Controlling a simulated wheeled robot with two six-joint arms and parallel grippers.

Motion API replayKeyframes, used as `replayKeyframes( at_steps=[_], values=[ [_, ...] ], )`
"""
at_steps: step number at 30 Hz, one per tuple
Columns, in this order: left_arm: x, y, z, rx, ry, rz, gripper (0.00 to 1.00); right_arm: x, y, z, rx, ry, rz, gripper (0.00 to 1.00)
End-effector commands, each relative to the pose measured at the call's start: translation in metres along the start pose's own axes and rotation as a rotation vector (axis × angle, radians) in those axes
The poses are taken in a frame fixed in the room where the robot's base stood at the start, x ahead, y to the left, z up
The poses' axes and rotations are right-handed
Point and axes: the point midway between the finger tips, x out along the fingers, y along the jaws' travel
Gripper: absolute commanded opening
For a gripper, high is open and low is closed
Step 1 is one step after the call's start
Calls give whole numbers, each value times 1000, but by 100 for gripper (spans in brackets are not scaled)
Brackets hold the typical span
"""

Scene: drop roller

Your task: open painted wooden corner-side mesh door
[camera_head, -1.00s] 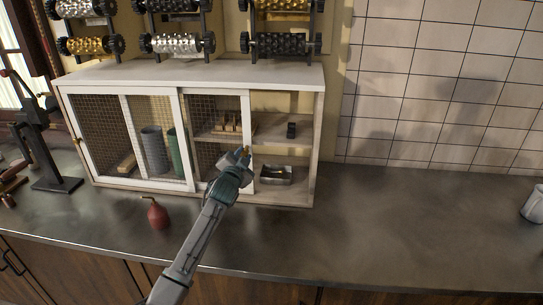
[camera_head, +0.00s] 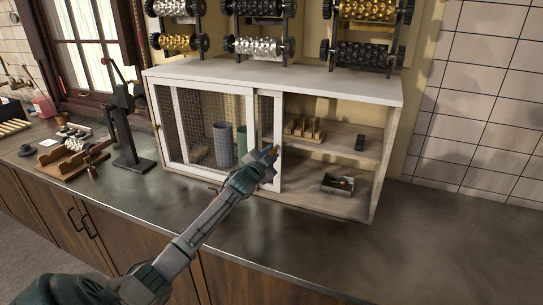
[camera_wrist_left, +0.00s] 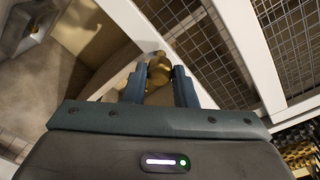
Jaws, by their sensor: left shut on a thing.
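The white-framed mesh door (camera_head: 278,125) on the cabinet's right side stands slid to the left, mostly overlapping the other mesh door (camera_head: 178,128). The right part of the cabinet is open, showing its shelf. My left gripper (camera_head: 271,160) is at the door's right frame bar, partly hiding it. In the left wrist view my left gripper (camera_wrist_left: 158,88) is shut on a small brass knob (camera_wrist_left: 158,68) on the door. My right gripper is not in view.
The cabinet (camera_head: 270,78) stands on a dark metal counter (camera_head: 440,235). A wooden block rack (camera_head: 303,129) and a small metal tray (camera_head: 338,184) sit inside. A dark lever press (camera_head: 122,120) stands to the left. Rollers hang above. The right counter is clear.

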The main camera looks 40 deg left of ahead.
Motion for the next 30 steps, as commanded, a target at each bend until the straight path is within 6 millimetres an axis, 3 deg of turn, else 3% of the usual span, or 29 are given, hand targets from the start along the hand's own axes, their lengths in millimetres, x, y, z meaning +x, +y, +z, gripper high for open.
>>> replayKeyframes(
  at_steps=[2, 3, 6, 18, 30],
  values=[
    [1, -3, -3, 1, 6, -4, 0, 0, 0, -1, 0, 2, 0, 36],
    [1, -3, -3, 1, 6, -4, 31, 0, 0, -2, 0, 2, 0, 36],
    [1, -2, -3, 1, 5, -3, 47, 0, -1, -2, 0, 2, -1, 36],
    [-7, 1, 1, 2, 2, 0, 47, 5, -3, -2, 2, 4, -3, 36],
    [-73, 4, 3, 9, 2, 2, 47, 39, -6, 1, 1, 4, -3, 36]
  ],
)
